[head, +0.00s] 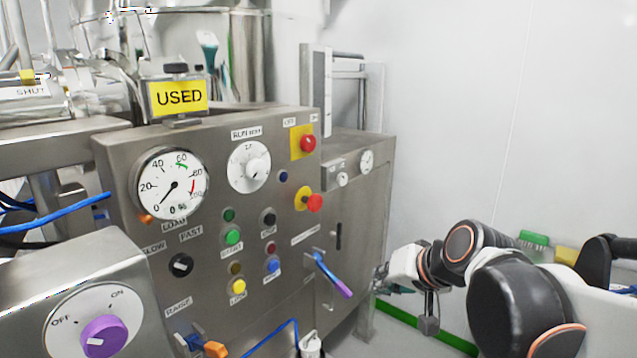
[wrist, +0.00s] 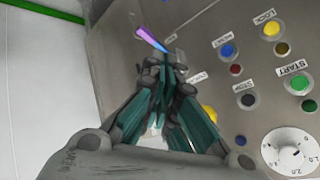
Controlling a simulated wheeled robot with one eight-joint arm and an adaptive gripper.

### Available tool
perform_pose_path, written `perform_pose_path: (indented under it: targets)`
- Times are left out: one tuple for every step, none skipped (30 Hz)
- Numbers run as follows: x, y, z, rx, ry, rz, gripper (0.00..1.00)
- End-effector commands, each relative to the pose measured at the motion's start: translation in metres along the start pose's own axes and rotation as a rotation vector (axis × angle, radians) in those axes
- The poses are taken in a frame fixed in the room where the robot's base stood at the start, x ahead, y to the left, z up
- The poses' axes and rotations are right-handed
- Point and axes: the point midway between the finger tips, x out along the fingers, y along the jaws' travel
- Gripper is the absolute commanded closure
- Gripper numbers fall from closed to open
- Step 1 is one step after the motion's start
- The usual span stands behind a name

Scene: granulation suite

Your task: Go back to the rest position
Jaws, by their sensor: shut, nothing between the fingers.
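My gripper (wrist: 168,68) fills the middle of the wrist view, its dark and green fingers closed together at the tips with nothing held. In the head view my arm is at the lower right, and the gripper (head: 386,284) shows small beside the right edge of the steel cabinet. The blue and purple lever (head: 333,275) on the cabinet front is left of the gripper in the head view. The lever (wrist: 150,38) also shows just beyond the fingertips in the wrist view; I cannot tell the exact gap there.
The steel control panel (head: 215,290) carries gauges, buttons and red stop knobs. An OFF/ON box with a purple knob (head: 103,337) stands at the lower left. A green brush (head: 534,239) and a yellow item (head: 566,255) lie behind my arm. The white wall at right is bare.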

Motion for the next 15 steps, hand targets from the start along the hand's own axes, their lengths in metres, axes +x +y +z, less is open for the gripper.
perform_pose_path:
  targets:
    - [-0.013, 0.006, 0.015, -0.026, -0.007, 0.03, 1.0]
    - [-0.019, 0.011, 0.022, -0.042, -0.012, 0.049, 1.0]
    - [-0.028, 0.017, 0.033, -0.064, -0.019, 0.075, 1.0]
    - [-0.034, 0.021, 0.041, -0.081, -0.024, 0.094, 1.0]
    - [-0.04, 0.026, 0.049, -0.097, -0.029, 0.113, 1.0]
    - [-0.048, 0.033, 0.06, -0.118, -0.036, 0.139, 1.0]
    - [-0.054, 0.038, 0.068, -0.134, -0.04, 0.159, 1.0]
    - [-0.059, 0.043, 0.075, -0.15, -0.045, 0.179, 1.0]
    - [-0.066, 0.051, 0.086, -0.171, -0.051, 0.204, 1.0]
    - [-0.071, 0.056, 0.093, -0.186, -0.056, 0.223, 1.0]
    - [-0.076, 0.061, 0.1, -0.2, -0.061, 0.241, 1.0]
    - [-0.081, 0.068, 0.109, -0.217, -0.066, 0.264, 1.0]
    - [-0.085, 0.072, 0.114, -0.229, -0.069, 0.279, 1.0]
    - [-0.088, 0.076, 0.119, -0.24, -0.072, 0.293, 1.0]
    - [-0.092, 0.081, 0.126, -0.253, -0.076, 0.31, 1.0]
